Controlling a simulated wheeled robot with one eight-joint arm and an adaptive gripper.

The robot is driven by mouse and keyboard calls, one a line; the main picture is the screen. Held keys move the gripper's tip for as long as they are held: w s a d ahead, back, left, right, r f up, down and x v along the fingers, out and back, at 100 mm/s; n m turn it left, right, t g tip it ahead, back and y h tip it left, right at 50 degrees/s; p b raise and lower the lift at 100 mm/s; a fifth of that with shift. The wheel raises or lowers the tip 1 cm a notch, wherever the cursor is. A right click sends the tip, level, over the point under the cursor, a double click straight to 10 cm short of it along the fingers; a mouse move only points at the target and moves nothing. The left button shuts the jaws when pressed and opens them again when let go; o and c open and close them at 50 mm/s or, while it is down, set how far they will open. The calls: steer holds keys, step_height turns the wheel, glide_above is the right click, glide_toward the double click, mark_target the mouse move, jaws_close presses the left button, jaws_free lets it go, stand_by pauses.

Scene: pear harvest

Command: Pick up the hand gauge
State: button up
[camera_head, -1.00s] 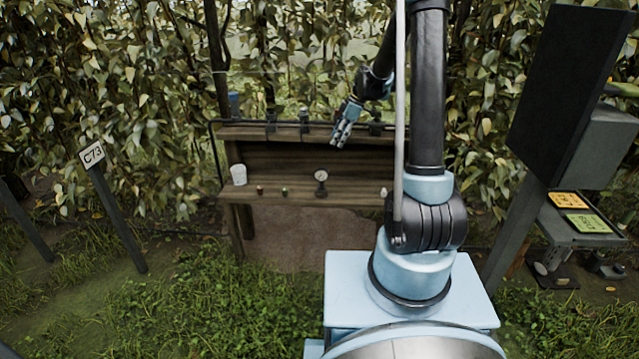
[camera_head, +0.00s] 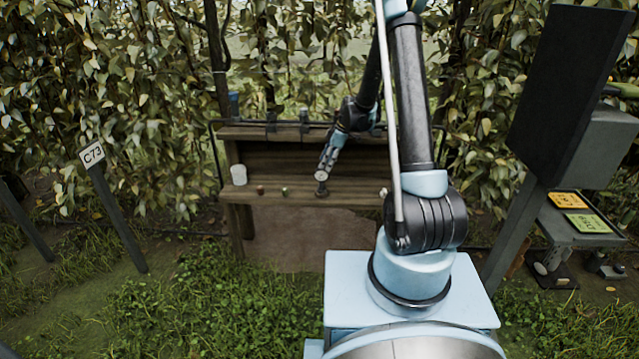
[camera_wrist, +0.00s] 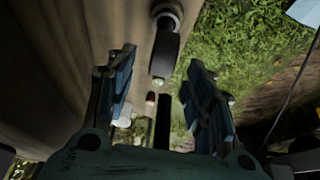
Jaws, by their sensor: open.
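The hand gauge (camera_head: 321,188) stands on the wooden bench shelf, and its round face (camera_head: 321,176) shows just under my fingertips in the head view. In the wrist view the gauge (camera_wrist: 165,50) is a dark shape with a round end, near the top middle, in line with the gap between the fingers. My gripper (camera_head: 324,168) points down over the shelf right above the gauge. In the wrist view my gripper (camera_wrist: 160,62) has its two blue fingers wide apart with nothing clamped between them. Whether a finger touches the gauge I cannot tell.
The wooden bench (camera_head: 290,199) has a back board behind the shelf. A white cup (camera_head: 239,175), a small reddish item (camera_head: 260,190) and a small greenish item (camera_head: 284,191) stand left of the gauge. A small pale item (camera_head: 383,192) is to the right. Dense foliage stands behind.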

mark_target(321, 176)
steer(key=shift+x, duration=2.55)
steer(key=shift+s+a, duration=0.15)
steer(key=shift+a, duration=0.05)
steer(key=shift+c, duration=0.3)
steer(key=shift+r, duration=0.1)
jaws_close()
